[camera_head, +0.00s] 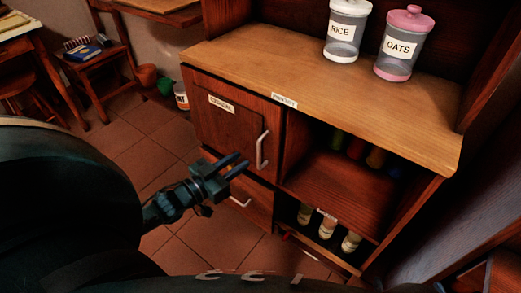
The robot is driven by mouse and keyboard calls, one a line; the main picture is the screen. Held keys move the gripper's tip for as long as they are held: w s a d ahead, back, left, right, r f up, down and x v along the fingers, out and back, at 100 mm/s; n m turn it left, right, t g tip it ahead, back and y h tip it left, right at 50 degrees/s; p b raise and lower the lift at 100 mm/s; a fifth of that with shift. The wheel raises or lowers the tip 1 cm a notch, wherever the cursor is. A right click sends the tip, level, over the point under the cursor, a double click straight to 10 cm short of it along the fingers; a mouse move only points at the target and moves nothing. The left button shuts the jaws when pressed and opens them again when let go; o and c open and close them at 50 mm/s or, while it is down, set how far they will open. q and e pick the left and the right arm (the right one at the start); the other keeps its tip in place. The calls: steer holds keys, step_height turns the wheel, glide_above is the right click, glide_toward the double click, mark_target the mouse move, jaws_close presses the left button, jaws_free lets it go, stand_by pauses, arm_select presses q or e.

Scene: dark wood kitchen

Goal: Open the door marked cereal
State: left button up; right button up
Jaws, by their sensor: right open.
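The door (225,130) marked CEREAL is on the left part of the wooden cabinet and looks shut. Its white label (221,104) is near the top, and its upright metal handle (262,150) is near the right edge. My left gripper (238,166) is in front of the lower part of this door, to the lower left of the handle. Its two fingers point toward the cabinet with a gap between them and nothing held. It appears apart from the handle. My right gripper is not in view.
A drawer with a handle (240,203) is below the door. An open shelf (335,190) with a label is to the right, with bottles (327,228) beneath. RICE (345,30) and OATS (402,45) jars stand on the countertop (320,80).

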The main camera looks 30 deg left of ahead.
mark_target(258, 150)
arm_select(q)
steer(key=b+x, duration=0.1)
steer(key=x, duration=0.7)
steer(key=shift+w+f, duration=0.1)
arm_select(e)
steer(key=shift+w+a+t, duration=0.15)
steer(key=shift+w+t, duration=0.3)
steer(key=shift+t, duration=0.25)
arm_select(q)
steer(key=shift+c, duration=0.2)
jaws_close()
